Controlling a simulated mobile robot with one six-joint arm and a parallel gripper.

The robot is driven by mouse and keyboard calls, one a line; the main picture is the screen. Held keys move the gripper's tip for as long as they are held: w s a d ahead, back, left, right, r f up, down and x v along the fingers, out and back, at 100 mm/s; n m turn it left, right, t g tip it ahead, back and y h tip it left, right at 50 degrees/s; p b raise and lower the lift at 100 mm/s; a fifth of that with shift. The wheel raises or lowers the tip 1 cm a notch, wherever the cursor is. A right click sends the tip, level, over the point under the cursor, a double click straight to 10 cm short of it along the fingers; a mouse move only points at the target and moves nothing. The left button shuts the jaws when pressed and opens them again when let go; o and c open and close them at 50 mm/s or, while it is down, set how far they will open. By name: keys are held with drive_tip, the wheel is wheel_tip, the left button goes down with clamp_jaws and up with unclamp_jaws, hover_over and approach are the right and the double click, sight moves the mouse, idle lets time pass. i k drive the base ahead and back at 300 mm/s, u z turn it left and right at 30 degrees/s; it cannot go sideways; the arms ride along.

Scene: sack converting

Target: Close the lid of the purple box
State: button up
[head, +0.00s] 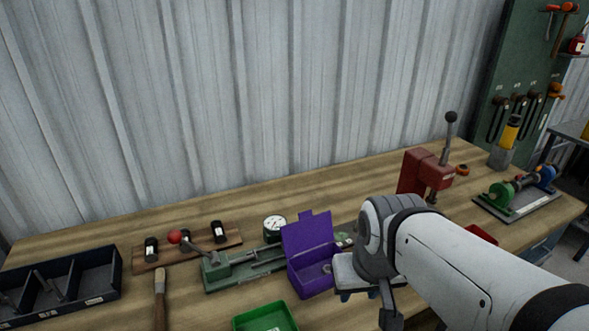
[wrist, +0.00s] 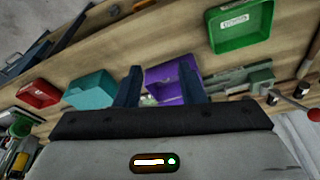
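The purple box (head: 312,279) stands on the workbench near the middle of the head view. Its lid (head: 307,234) is open and raised at the back, and a small object shows inside. My gripper (head: 352,296) is just right of the box, partly hidden by my own arm. In the wrist view, my gripper (wrist: 161,86) shows two dark blue fingers spread apart with nothing held between them. Part of the purple box (wrist: 172,76) shows beyond and between the fingers; the rest is hidden behind them.
A green tray (head: 265,318) is in front of the box. A green fixture (head: 222,271) with a dial gauge (head: 274,224) is close on its left and behind. A red press (head: 420,172) stands behind right. A teal bin (wrist: 91,91) and red bin (wrist: 38,94) show in the wrist view.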

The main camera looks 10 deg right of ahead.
sight(311, 233)
drive_tip(key=u, duration=1.75)
drive_tip(key=k, duration=0.9)
drive_tip(key=z, duration=1.05)
drive_tip(key=i, duration=1)
drive_tip(key=z, duration=0.1)
